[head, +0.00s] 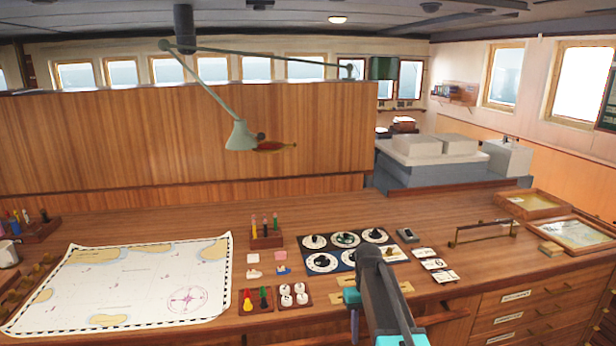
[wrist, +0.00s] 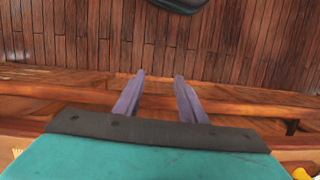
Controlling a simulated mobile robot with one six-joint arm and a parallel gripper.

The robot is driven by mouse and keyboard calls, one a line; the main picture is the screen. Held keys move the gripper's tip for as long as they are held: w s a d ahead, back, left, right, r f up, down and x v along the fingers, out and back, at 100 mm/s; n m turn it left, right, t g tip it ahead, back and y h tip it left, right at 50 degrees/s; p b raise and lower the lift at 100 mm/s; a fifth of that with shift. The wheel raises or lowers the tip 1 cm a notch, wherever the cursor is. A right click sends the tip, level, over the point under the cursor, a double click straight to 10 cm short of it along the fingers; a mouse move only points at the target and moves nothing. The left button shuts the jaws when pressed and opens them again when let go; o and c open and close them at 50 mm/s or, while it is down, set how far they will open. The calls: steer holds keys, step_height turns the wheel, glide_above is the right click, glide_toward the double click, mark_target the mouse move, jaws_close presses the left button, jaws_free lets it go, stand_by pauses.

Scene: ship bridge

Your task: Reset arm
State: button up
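My gripper (wrist: 159,75) shows in the wrist view with its two purple-grey fingers apart and nothing between them. It points down past the wooden edge of the counter, with floor planks beyond. In the head view my dark arm with teal parts reaches over the front edge of the chart counter (head: 430,222), right of the middle. The fingertips cannot be made out there.
A chart (head: 130,284) lies flat at the left. A dial panel (head: 346,240) and a small block with coloured pegs (head: 266,239) are behind my arm. A desk lamp (head: 240,136) hangs above. Framed trays (head: 533,204) are at the right. Bare counter lies behind the panel.

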steer(key=s+f+g+b, duration=0.1)
steer(key=s+f+b, duration=0.1)
steer(key=s+f, duration=0.55)
steer(key=s+f+g+b, duration=0.15)
steer(key=s+f, duration=0.35)
steer(key=f, duration=0.6)
steer(key=s+f+g+b, duration=0.1)
steer(key=s+f+b, duration=0.1)
steer(key=s+f, duration=0.55)
steer(key=s+f+m+b, duration=0.2)
steer(key=s+f+b, duration=0.1)
steer(key=s+f, duration=1.4)
steer(key=shift+s+d+f, duration=0.15)
steer(key=shift+s+f, duration=0.15)
steer(key=shift+s, duration=1.05)
